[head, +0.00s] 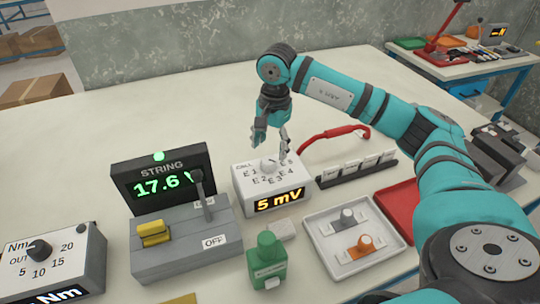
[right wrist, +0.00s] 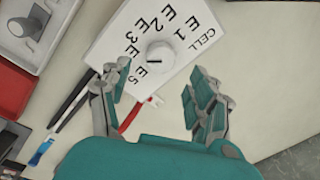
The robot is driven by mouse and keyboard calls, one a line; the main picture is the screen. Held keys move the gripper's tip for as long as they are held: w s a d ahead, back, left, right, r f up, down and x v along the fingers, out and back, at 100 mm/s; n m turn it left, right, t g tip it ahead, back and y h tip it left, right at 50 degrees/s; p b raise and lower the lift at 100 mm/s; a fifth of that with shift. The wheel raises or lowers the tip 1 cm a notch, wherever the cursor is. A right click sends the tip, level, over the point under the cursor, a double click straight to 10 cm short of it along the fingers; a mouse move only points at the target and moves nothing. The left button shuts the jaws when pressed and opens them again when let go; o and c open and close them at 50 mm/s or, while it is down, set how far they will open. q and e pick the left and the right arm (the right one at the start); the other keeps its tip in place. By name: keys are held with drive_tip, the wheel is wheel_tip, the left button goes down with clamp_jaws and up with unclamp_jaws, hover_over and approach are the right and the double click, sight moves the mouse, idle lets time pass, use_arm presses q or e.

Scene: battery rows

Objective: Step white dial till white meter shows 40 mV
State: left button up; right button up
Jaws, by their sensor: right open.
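The white meter box (head: 243,184) stands mid-table, and its amber display (head: 279,200) reads 5 mV. The white dial (head: 268,165) is on its top face, among the labels CELL and E1 to E5. In the right wrist view the dial (right wrist: 160,55) is beyond the fingertips; I cannot tell clearly which label its pointer faces. My right gripper (head: 270,138) is open and empty, just above and behind the dial, apart from it. The right wrist view shows its spread fingers (right wrist: 160,84) with the dial between and ahead of them. My left gripper is not in view.
A STRING meter (head: 160,170) reading 17.6 and a grey switch box (head: 180,240) stand left. A green block (head: 267,258) is in front. A white tray (head: 322,250) with two knobbed parts, a black rack (head: 350,178) and a red-handled tool (head: 335,132) are right. The table behind is clear.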

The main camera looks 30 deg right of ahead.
sight(272, 161)
wheel_tip(272, 161, up, 7)
drive_tip(key=shift+s, duration=0.25)
drive_tip(key=shift+f, duration=0.1)
idle(0.3)
